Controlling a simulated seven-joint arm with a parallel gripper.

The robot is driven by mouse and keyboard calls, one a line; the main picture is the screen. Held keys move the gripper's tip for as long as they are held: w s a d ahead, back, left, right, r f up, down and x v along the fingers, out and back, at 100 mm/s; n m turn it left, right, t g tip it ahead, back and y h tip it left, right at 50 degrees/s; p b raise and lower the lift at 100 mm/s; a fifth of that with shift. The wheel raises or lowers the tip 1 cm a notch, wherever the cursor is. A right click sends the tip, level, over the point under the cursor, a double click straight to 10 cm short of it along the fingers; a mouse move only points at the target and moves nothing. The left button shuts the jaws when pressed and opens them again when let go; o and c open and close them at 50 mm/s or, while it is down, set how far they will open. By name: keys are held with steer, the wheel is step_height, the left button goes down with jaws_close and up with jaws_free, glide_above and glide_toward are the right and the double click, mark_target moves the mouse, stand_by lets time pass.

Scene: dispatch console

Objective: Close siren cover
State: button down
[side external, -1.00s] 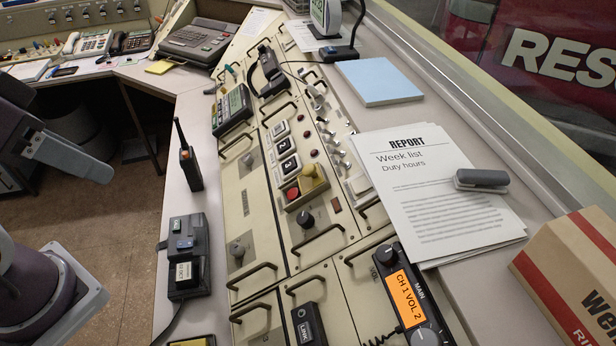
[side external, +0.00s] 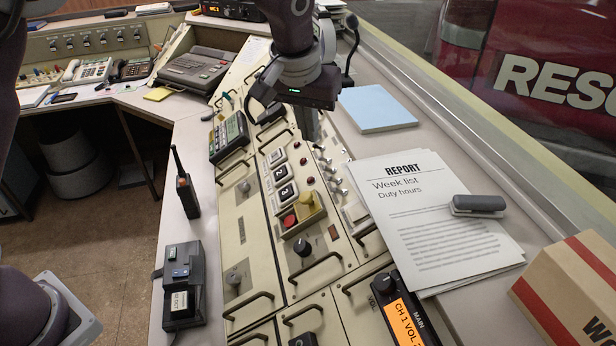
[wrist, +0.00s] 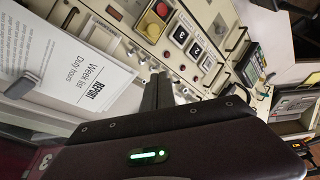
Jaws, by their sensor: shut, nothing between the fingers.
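The siren cover is the yellow flap (side external: 309,207). It stands open beside the red button (side external: 290,221) on a small box in the middle of the console panel, leaving the button bare. In the wrist view the yellow cover (wrist: 148,25) and the red button (wrist: 163,9) show near the top edge. My gripper (side external: 312,134) is shut and empty. It hangs over the panel, behind the cover in the side view and clear of it. In the wrist view its closed fingers (wrist: 158,82) point up the picture towards the panel.
Numbered buttons (side external: 285,172) run behind the red button, with toggle switches (side external: 327,170) to the right. A black knob (side external: 302,247) and handles stand in front. Report papers (side external: 430,230) and a stapler (side external: 478,205) lie right. A radio (side external: 186,187) stands left.

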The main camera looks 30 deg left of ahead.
mark_target(307, 203)
steer(key=x, duration=1)
steer(key=shift+s+f, duration=0.1)
steer(key=shift+f, duration=0.05)
steer(key=shift+s+d+f, duration=0.1)
steer(key=shift+s+f, duration=0.15)
steer(key=shift+s, duration=0.3)
steer(key=shift+s+d+f, duration=0.15)
steer(key=shift+s+f, duration=0.15)
steer(key=shift+s, duration=0.3)
steer(key=shift+s+f, duration=0.3)
steer(key=shift+s, duration=0.2)
steer(key=s+a+f, duration=0.3)
steer(key=shift+s+a+f, duration=0.15)
steer(key=shift+s+a, duration=0.05)
steer(key=shift+s, duration=0.1)
